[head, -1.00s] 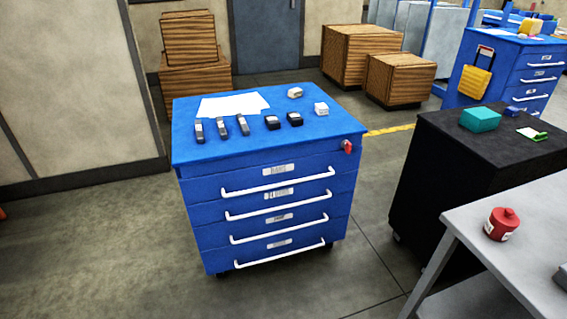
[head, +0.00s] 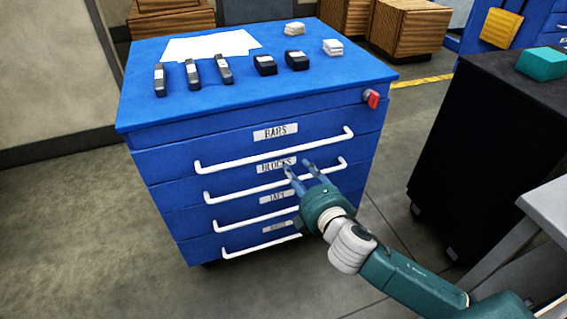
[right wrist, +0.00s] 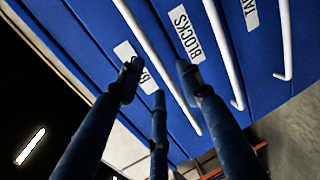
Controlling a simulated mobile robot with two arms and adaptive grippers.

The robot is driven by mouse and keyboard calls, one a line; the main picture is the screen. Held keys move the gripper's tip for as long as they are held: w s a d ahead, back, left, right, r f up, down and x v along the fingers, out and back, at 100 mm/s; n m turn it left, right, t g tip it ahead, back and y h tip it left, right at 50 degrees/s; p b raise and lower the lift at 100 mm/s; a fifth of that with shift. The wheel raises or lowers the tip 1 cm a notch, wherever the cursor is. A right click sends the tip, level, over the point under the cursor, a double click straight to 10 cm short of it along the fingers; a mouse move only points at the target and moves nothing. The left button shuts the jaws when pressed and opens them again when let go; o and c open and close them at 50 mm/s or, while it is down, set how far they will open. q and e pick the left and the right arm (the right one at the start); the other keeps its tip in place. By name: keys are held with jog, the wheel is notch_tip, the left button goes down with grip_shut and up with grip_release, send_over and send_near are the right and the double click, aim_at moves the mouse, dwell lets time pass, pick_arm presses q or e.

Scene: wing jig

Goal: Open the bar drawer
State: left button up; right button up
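The blue cabinet (head: 160,205) stands ahead with its drawers shut. Its top labelled drawer, the bar drawer (head: 330,122), reads BARS and has a long white handle (head: 240,161) below the label. My right gripper (head: 297,166) is open in front of the cabinet, its fingertips just below the bar handle, over the BLOCKS label. In the right wrist view the fingers (right wrist: 159,75) are spread and empty. The bar handle (right wrist: 148,52) runs between the tips in that picture; I cannot tell whether they touch it. The BARS label (right wrist: 140,68) is partly hidden by a finger. My left gripper is out of view.
The BLOCKS drawer handle (head: 235,191) lies close below. A red lock (head: 371,98) sits at the cabinet's upper right corner. Black blocks (head: 265,65) and papers (head: 210,46) lie on top. A black cabinet (head: 480,130) and grey table (head: 548,205) stand at right.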

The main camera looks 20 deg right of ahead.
aim_at(284, 152)
jog(key=x, duration=0.3)
jog(key=r+x, duration=0.1)
jog(key=x, duration=0.2)
jog(key=b+x, duration=0.1)
jog(key=x, duration=0.2)
jog(key=shift+w+a+r, duration=0.1)
jog(key=shift+w+a, duration=0.25)
jog(key=shift+w, duration=0.6)
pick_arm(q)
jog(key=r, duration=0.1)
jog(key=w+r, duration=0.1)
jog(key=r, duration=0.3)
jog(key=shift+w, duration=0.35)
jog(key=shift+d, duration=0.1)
pick_arm(e)
grip_shut()
